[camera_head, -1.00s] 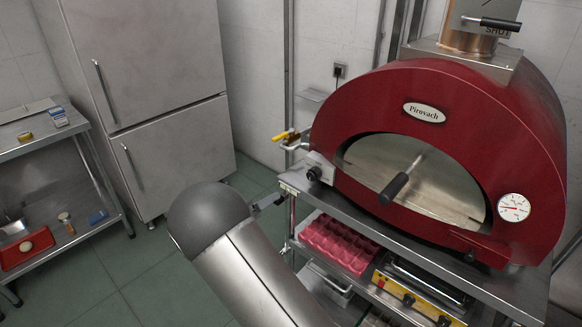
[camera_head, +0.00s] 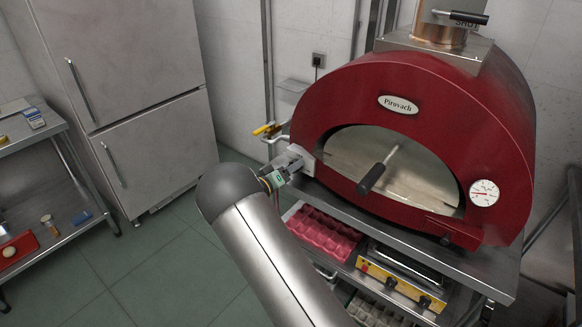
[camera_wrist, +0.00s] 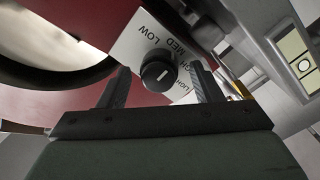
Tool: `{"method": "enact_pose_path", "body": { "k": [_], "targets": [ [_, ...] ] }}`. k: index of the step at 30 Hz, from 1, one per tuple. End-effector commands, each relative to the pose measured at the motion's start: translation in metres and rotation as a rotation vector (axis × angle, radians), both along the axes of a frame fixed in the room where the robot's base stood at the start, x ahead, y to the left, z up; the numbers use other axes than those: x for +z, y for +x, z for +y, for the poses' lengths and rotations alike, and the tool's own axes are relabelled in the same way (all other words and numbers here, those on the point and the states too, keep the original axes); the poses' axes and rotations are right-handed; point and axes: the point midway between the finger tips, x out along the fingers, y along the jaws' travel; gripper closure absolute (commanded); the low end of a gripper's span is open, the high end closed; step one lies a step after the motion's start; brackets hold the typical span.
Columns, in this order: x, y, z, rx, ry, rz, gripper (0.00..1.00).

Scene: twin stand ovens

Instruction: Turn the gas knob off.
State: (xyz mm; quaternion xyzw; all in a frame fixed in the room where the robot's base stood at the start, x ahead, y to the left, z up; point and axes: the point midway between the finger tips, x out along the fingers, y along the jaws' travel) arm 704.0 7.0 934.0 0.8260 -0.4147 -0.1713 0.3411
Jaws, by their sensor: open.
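The gas knob (camera_wrist: 157,74) is round and black with a short white mark on its face. It sits on a white control plate (camera_wrist: 130,48) lettered LOW, MED and more text partly hidden by a finger. My gripper (camera_wrist: 160,68) is open in the wrist view, one finger on each side of the knob. I cannot tell whether either finger touches it. In the head view my gripper (camera_head: 287,162) is at the left front of the red oven (camera_head: 420,105), and it hides the knob there.
A yellow-handled valve (camera_head: 267,129) on a pipe is just behind my gripper. A steel stand (camera_head: 450,268) carries the oven, with a pink tray (camera_head: 322,238) below. Floor at left is clear.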

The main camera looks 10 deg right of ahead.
Motion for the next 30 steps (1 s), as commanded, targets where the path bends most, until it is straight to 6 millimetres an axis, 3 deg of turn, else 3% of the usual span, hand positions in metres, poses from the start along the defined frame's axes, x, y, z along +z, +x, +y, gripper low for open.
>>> {"method": "enact_pose_path", "body": {
  "k": [10,15,30],
  "targets": [
    [-0.0001,0.0027,-0.0033,0.001,0.0,0.0,0.41],
    [-0.0001,0.0026,-0.0032,0.001,0.001,0.0,0.85],
    [-0.0025,0.0021,-0.0039,-0.001,0.072,-0.081,0.85]
  ]
}}
